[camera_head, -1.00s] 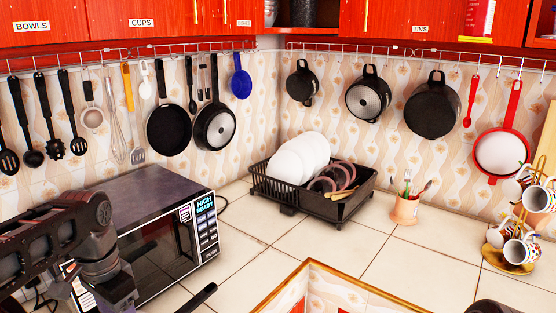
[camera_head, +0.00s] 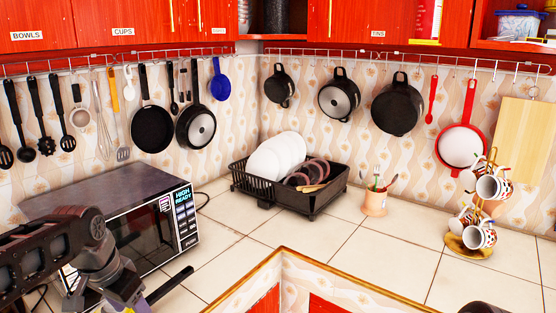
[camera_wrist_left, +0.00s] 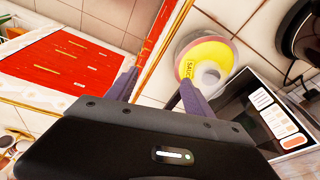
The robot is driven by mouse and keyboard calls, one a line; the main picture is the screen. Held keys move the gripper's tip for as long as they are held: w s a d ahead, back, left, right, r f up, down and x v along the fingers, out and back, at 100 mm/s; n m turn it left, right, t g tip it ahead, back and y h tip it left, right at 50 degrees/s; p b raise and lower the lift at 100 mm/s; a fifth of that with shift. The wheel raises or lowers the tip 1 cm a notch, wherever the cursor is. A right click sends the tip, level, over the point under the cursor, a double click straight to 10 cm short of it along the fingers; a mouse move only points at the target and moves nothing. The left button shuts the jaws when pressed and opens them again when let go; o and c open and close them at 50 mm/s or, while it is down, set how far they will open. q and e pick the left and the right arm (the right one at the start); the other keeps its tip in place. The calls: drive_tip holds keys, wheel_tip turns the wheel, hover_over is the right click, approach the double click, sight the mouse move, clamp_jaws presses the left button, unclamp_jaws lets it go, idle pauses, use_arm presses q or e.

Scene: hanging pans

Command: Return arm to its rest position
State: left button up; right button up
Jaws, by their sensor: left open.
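My left arm (camera_head: 95,240) comes in at the lower left of the head view, in front of the microwave; its fingertips cannot be made out there. In the left wrist view my left gripper (camera_wrist_left: 158,90) is open, with its two fingers spread and nothing held between them. A round item with a yellow label (camera_wrist_left: 207,58) lies beyond the right-hand finger, which partly overlaps it. I cannot tell whether they touch. My right gripper does not show.
The microwave (camera_head: 150,235) stands close beside my left arm. A black handle (camera_head: 170,284) juts out near its front. The dish rack (camera_head: 315,205), utensil pot (camera_head: 374,203) and mug tree (camera_head: 468,243) stand on the tiled counter. Pans hang along the wall. The middle counter is clear.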

use_arm(q)
drive_tip(key=w+d+f+n+t+h, duration=0.1)
drive_tip(key=w+d+f+n, duration=0.1)
drive_tip(key=d+f, duration=0.65)
drive_tip(key=w+d+f+n+t+h, duration=0.2)
drive_tip(key=d+f, duration=0.2)
drive_tip(key=f, duration=0.9)
drive_tip(key=s+d+f+g, duration=0.1)
drive_tip(key=s+d+f, duration=0.2)
drive_tip(key=s+f, duration=0.3)
drive_tip(key=s+d+f+n+g, duration=0.1)
drive_tip(key=s+d+f+g, duration=0.1)
drive_tip(key=s+d+f, duration=0.2)
drive_tip(key=s+d+f+g, duration=0.2)
drive_tip(key=s+d+f, duration=0.2)
drive_tip(key=s+f, duration=0.6)
drive_tip(key=s, duration=0.4)
drive_tip(key=shift+s+n+h, duration=0.25)
drive_tip(key=shift+n+h, duration=0.15)
